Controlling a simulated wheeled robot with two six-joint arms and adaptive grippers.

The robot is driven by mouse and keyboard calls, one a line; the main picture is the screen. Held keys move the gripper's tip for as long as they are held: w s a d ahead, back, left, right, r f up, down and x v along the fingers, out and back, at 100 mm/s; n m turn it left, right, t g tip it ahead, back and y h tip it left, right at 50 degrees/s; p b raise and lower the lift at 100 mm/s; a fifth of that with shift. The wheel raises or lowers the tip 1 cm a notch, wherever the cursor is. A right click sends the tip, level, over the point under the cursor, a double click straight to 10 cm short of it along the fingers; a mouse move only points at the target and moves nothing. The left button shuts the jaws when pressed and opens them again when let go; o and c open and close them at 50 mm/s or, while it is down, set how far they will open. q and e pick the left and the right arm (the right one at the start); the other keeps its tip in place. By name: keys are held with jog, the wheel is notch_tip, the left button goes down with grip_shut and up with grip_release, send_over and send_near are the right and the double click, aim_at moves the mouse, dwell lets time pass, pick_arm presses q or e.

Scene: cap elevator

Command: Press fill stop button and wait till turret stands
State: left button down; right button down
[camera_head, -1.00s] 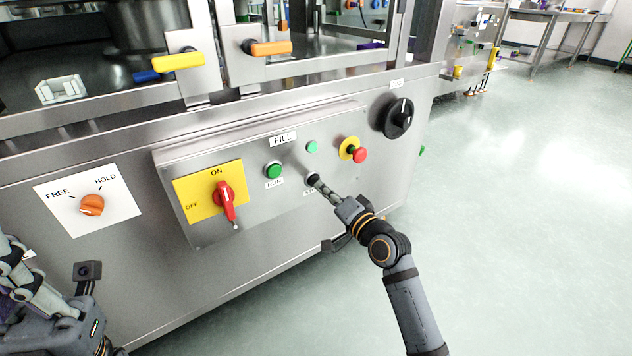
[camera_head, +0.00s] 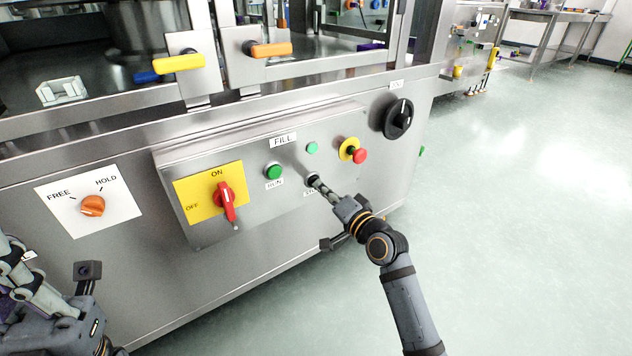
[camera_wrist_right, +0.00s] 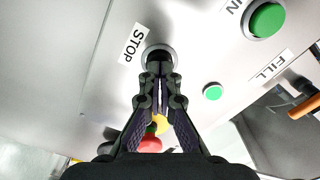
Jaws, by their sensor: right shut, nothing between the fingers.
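The stop button is at the lower middle of the fill panel (camera_head: 255,205). In the right wrist view its pale ring (camera_wrist_right: 158,49) shows beside the STOP label (camera_wrist_right: 133,44); its face is mostly hidden by my fingertips. My right gripper (camera_head: 316,183) is shut and empty, its tips at the button and seemingly touching it. It also shows in the right wrist view (camera_wrist_right: 160,66). How far the button is pressed in cannot be told. My left gripper (camera_head: 25,280) is at the lower left, away from the panel, its jaws unclear. I cannot make out the turret.
The green run button (camera_head: 274,172), a small green light (camera_head: 312,148) and a red emergency button (camera_head: 359,156) on yellow surround the stop button. A red switch (camera_head: 227,202), orange knob (camera_head: 92,205) and black dial (camera_head: 398,118) are nearby. The floor (camera_head: 520,230) at right is clear.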

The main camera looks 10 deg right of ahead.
jog(key=shift+w+a, duration=0.2)
jog(key=shift+w, duration=0.35)
dwell(0.5)
jog(key=p+v, duration=0.2)
jog(key=v, duration=0.3)
jog(key=shift+s+d, duration=0.1)
jog(key=shift+s, duration=0.2)
dwell(0.3)
dwell(0.6)
